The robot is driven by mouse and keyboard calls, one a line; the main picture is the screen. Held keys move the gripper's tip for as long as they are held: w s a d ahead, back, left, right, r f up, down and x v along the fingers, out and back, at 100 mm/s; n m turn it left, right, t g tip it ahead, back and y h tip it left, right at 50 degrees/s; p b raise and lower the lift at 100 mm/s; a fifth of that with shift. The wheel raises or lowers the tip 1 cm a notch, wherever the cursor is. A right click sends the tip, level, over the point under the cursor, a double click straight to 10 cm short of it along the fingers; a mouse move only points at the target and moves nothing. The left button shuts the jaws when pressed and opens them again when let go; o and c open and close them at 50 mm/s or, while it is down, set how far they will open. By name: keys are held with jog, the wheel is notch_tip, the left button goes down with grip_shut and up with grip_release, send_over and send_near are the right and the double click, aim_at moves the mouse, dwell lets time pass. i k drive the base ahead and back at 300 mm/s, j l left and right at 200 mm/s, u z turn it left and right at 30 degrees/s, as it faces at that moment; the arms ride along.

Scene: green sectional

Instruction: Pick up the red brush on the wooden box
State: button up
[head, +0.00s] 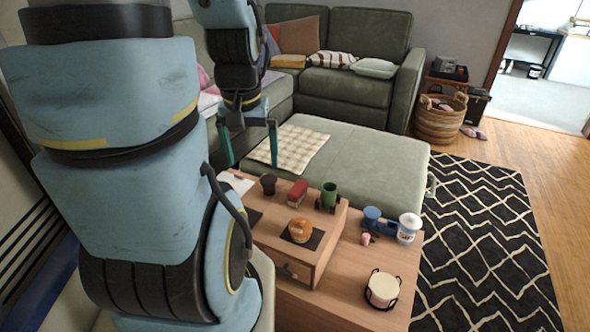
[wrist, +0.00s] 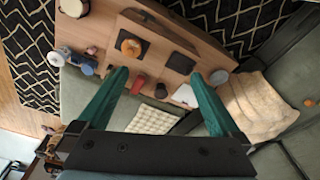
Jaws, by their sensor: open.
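The red brush (head: 297,193) lies on top of the wooden box (head: 318,264), between a dark cup and a green cup. In the wrist view the red brush (wrist: 138,84) shows between my fingers, nearer the left one, with the wooden box (wrist: 158,52) around it. My gripper (head: 250,145) is open and empty, with its green fingers pointing down. It hangs above and behind the box in the head view, in front of the green ottoman. In the wrist view my gripper (wrist: 160,80) spans wide, apart from the brush.
On the box stand a dark cup (head: 268,184), a green cup (head: 329,195) and an orange-brown item (head: 300,230) on a dark mat. A blue item (head: 372,217), a white jar (head: 408,228) and a coaster holder (head: 382,289) stand on the lower table. The ottoman (head: 375,160) lies behind.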

aim_at(297, 192)
jog(key=k+j+u, duration=0.15)
jog(key=k+u, duration=0.3)
jog(key=k, duration=0.2)
jog(key=l+u, duration=0.2)
jog(key=u, duration=0.15)
jog(key=l+u, duration=0.15)
jog(key=u, duration=0.25)
jog(key=l+u, duration=0.2)
jog(key=u, duration=0.15)
jog(key=k, duration=0.05)
